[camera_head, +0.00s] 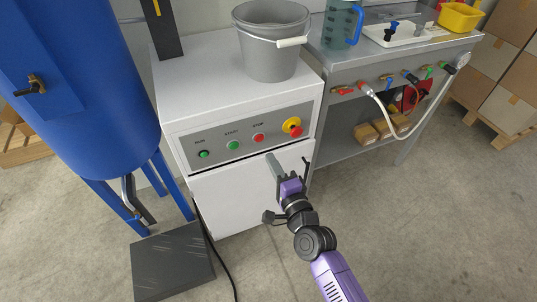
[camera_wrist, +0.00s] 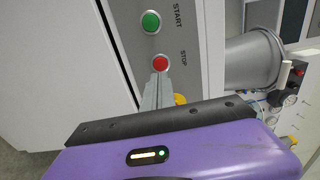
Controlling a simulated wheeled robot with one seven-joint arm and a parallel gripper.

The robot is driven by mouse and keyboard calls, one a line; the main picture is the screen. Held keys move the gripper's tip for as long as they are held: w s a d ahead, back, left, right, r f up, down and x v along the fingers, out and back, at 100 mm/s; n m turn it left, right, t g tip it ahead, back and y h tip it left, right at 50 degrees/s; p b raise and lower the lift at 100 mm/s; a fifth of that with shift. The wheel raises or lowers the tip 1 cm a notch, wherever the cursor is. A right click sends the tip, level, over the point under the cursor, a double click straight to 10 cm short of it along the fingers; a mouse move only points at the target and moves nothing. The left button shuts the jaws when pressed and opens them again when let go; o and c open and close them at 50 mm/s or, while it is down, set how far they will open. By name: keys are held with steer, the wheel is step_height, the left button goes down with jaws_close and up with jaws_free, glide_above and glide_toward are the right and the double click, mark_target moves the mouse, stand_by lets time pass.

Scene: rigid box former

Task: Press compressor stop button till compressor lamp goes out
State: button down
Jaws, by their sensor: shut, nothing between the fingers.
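The compressor panel (camera_head: 216,151) is a grey strip on the front of a white cabinet. It carries a small green lamp marked RUN (camera_head: 204,154), a green START button (camera_head: 233,145) and a red STOP button (camera_head: 258,138). I cannot tell surely whether the lamp is lit. My gripper (camera_head: 270,157) is shut and empty, with its tips just below and right of the STOP button in the head view. In the wrist view, the fingertips (camera_wrist: 159,80) end close to the STOP button (camera_wrist: 160,63), which is mostly uncovered. I cannot tell whether they touch the panel.
A red emergency knob on a yellow base (camera_head: 293,127) sits right of STOP. A grey bucket (camera_head: 271,55) stands on the cabinet (camera_head: 190,80). A blue tank (camera_head: 85,90) is at left, and a workbench (camera_head: 330,75) with valves and a hose at right.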

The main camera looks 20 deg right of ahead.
steer(key=s, duration=0.6)
steer(key=shift+s, duration=0.3)
stand_by(1.2)
steer(key=s+r+n+g, duration=0.1)
steer(key=s+r+n, duration=0.35)
steer(key=s, duration=0.75)
steer(key=s+r+n+g, duration=0.1)
steer(key=s+r+n, duration=0.1)
steer(key=s+n, duration=0.75)
steer(key=s+r+n+g, duration=0.1)
steer(key=s+r+n, duration=0.25)
steer(key=s, duration=0.95)
step_height(320, 180, up, 12)
steer(key=p, duration=1.3)
steer(key=shift+p, duration=0.3)
